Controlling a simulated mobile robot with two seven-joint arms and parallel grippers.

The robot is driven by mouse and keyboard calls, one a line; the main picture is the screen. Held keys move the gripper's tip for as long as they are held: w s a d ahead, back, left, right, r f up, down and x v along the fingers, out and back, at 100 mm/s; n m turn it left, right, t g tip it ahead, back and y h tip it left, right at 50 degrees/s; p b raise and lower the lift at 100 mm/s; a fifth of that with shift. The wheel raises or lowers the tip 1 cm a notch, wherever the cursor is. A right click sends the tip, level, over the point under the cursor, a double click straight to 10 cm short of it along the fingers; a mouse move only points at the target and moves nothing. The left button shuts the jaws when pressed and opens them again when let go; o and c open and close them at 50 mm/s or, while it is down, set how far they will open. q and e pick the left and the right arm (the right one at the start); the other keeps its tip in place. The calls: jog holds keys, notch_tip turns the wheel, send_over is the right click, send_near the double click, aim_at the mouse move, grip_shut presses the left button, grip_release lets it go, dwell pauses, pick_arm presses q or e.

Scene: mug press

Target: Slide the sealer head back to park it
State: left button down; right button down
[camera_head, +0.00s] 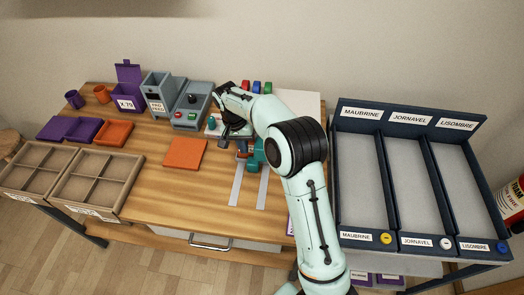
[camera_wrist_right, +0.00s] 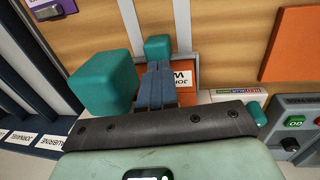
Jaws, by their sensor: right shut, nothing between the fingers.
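The sealer stands at the back middle of the bench, with two pale rails (camera_head: 237,186) running toward the front edge. Teal parts that look like its head (camera_head: 256,160) sit at the rear of the rails; in the right wrist view a large teal block (camera_wrist_right: 103,85) and a smaller one (camera_wrist_right: 158,47) show. An orange piece with a label (camera_wrist_right: 184,80) lies between the rails. My right gripper (camera_head: 243,147) is shut and empty; its blue fingers (camera_wrist_right: 157,80) point down between the teal blocks. Contact cannot be told. My arm hides part of the sealer. My left gripper is out of view.
A grey press (camera_head: 190,115) with buttons stands left of the sealer, and an orange mat (camera_head: 184,153) lies in front of it. Brown divided trays (camera_head: 85,165) are at the left, a dark three-lane rack (camera_head: 360,130) at the right. Bare wood lies left of the rails.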

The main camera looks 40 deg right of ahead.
dwell(0.5)
